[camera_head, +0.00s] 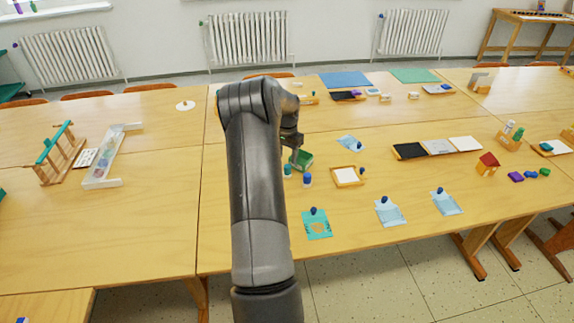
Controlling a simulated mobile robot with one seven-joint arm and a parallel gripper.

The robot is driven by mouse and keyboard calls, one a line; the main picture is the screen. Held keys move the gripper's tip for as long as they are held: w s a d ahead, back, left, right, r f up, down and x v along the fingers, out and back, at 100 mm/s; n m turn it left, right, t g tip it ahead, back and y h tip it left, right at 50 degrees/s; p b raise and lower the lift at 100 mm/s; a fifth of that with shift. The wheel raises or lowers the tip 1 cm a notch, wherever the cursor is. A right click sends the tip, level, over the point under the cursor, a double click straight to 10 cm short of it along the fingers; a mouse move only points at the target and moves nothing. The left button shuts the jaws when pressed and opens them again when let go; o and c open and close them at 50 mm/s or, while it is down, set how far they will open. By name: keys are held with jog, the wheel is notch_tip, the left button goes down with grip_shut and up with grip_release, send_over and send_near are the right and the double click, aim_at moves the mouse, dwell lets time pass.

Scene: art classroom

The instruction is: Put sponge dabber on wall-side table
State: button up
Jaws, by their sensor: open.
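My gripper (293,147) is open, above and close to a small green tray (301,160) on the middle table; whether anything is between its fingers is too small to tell. Several small dark blue knob-like pieces that look like dabbers stand on this table: one on a teal patterned sheet (317,229), others on light blue sheets (391,217) and (449,207), one by a framed white pad (346,177). I cannot tell which is the sponge dabber. A wooden table (519,32) stands against the wall at the back right.
A wooden rack (58,158) and clear stand (104,160) are left. My arm hides the table's middle-left.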

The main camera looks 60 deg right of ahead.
aim_at(287, 166)
notch_tip(287, 166, up, 6)
jog(key=w+a+r+n+t, duration=0.1)
jog(key=w+a+r+n, duration=0.15)
jog(key=a+r, duration=0.65)
jog(key=w+a+r+n+t, duration=0.1)
jog(key=a+r+n, duration=0.25)
jog(key=a, duration=0.85)
jog(key=w+a+r+n+t, duration=0.1)
jog(key=a+r+n, duration=0.1)
jog(key=a+r, duration=0.75)
jog(key=s+a+r+n+t, duration=0.1)
jog(key=s+a+n, duration=0.25)
jog(key=a, duration=0.55)
jog(key=s+a+r+n, duration=0.15)
jog(key=s+a, duration=0.25)
jog(key=a, duration=0.5)
jog(key=s+a+f+n+t, duration=0.1)
jog(key=s+a+f+n, duration=0.2)
jog(key=s+a, duration=0.6)
jog(key=shift+s+f+n+t, duration=0.2)
jog(key=shift+s+n+t, duration=0.1)
jog(key=shift+s+n, duration=0.65)
